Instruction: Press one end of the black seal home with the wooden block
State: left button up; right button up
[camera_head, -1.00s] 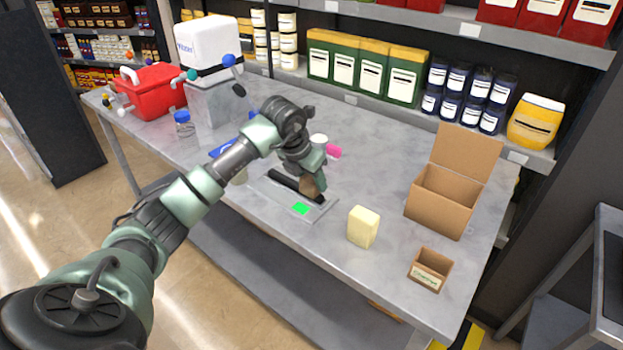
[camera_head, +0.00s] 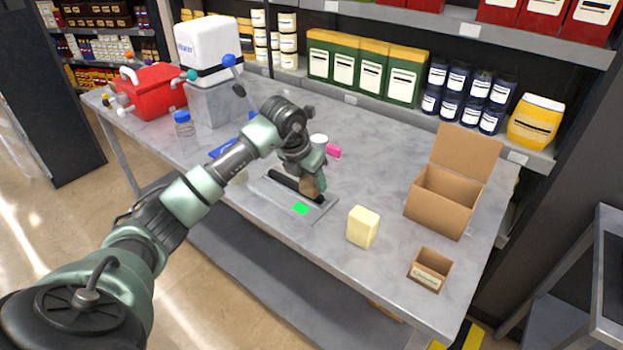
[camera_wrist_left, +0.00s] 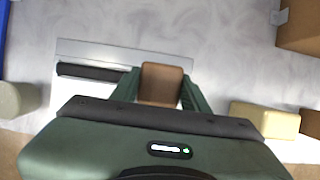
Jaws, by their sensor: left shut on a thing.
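The black seal (camera_head: 285,182) is a long dark bar lying along a grey plate (camera_head: 262,188) on the table. In the left wrist view the seal (camera_wrist_left: 88,71) runs to the left of my gripper, and its other end is hidden behind the gripper. My left gripper (camera_head: 311,180) is shut on the brown wooden block (camera_head: 311,190), over the near right end of the seal. In the left wrist view the block (camera_wrist_left: 161,84) sits between the two green fingers (camera_wrist_left: 160,92). I cannot tell whether the block touches the seal. My right gripper is not in view.
A pale yellow block (camera_head: 363,227), an open cardboard box (camera_head: 440,200) and a small labelled box (camera_head: 430,269) stand to the right.

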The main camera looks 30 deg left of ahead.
pick_arm(q)
jog(key=shift+r+p, duration=1.9)
jog(key=shift+r, duration=1.05)
